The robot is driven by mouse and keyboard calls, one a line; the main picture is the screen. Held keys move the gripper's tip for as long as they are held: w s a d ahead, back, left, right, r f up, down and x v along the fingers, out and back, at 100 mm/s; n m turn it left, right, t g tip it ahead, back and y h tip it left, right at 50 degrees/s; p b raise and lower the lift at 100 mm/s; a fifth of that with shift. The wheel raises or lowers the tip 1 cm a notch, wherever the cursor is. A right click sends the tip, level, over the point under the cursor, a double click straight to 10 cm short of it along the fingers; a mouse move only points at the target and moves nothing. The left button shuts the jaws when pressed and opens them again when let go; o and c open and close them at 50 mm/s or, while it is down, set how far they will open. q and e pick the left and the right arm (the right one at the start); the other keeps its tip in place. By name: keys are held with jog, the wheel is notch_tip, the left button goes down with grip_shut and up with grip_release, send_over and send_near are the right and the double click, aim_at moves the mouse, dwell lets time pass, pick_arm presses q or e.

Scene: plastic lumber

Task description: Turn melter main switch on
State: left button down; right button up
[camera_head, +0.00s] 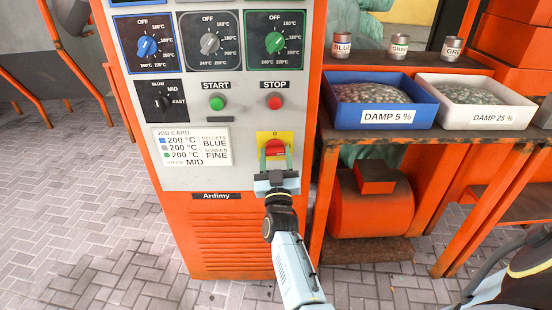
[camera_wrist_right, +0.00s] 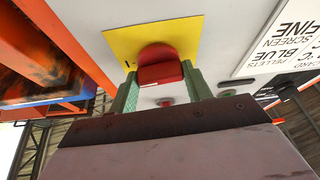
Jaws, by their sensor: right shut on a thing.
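The melter (camera_head: 215,160) is an orange cabinet with a light control panel. Its main switch is a red rotary handle (camera_head: 275,147) on a yellow plate (camera_head: 265,137), low at the panel's right side. The handle also shows in the right wrist view (camera_wrist_right: 161,73), with the yellow plate (camera_wrist_right: 120,40) behind it. My right gripper (camera_head: 275,160) is shut on the red handle, one green finger on each side. A dark mark shows on the plate left of the handle in the wrist view. The handle's exact setting is hard to read. My left gripper is not in view.
A job card (camera_head: 193,145) is left of the switch. At right, an orange-framed bench (camera_head: 450,145) holds a blue bin (camera_head: 385,118) and a white bin (camera_head: 480,118).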

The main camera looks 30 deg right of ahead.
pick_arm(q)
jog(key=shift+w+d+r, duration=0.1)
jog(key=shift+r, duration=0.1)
pick_arm(e)
jog(key=shift+m+g+h, duration=0.3)
jog(key=shift+m+h, duration=0.2)
jog(key=shift+m, duration=0.5)
jog(key=o, duration=1)
